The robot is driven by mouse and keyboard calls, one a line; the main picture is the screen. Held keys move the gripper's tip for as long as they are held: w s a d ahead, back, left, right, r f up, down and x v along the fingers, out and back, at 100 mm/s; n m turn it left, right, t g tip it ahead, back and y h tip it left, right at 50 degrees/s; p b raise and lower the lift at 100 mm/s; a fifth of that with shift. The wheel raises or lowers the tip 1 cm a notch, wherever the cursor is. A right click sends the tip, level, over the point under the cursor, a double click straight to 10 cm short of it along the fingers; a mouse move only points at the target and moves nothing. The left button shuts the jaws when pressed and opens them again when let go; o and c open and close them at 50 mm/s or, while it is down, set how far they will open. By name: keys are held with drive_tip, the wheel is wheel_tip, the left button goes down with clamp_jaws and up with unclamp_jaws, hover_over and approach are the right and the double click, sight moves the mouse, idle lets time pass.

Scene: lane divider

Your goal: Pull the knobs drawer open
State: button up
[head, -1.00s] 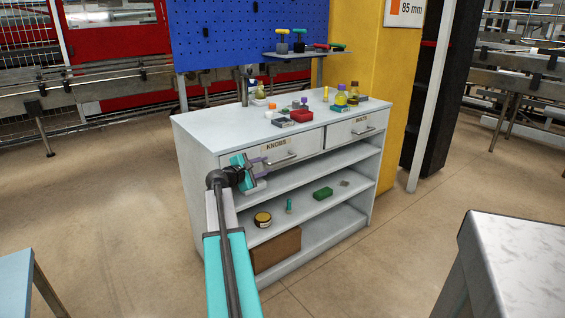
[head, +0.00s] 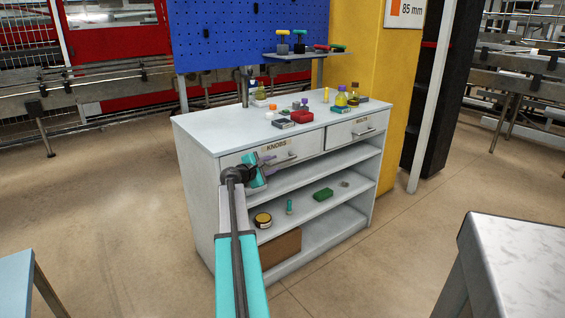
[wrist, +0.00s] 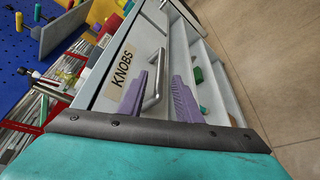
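The knobs drawer (head: 266,155) is the left drawer of the grey cabinet, labelled KNOBS, and its front sits flush. Its silver bar handle (head: 290,158) shows in the head view. My gripper (head: 275,164), with purple fingers on a teal body, is at the left part of the handle. In the wrist view my gripper (wrist: 159,78) is open, its fingers apart. The handle (wrist: 157,82) appears in the gap between them, close to the left finger. I cannot tell whether a finger touches it. The label (wrist: 121,67) is beside the left finger.
The bolts drawer (head: 345,134) is to the right, shut. The cabinet top (head: 215,121) carries small parts and bottles. Open shelves below hold a green block (head: 323,194), a round tin (head: 263,220) and a brown box (head: 281,249). A metal-topped table (head: 520,250) stands at front right.

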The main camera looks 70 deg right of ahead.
sight(280, 162)
drive_tip(key=shift+x, duration=3.75)
drive_tip(key=shift+c, duration=0.4)
clamp_jaws()
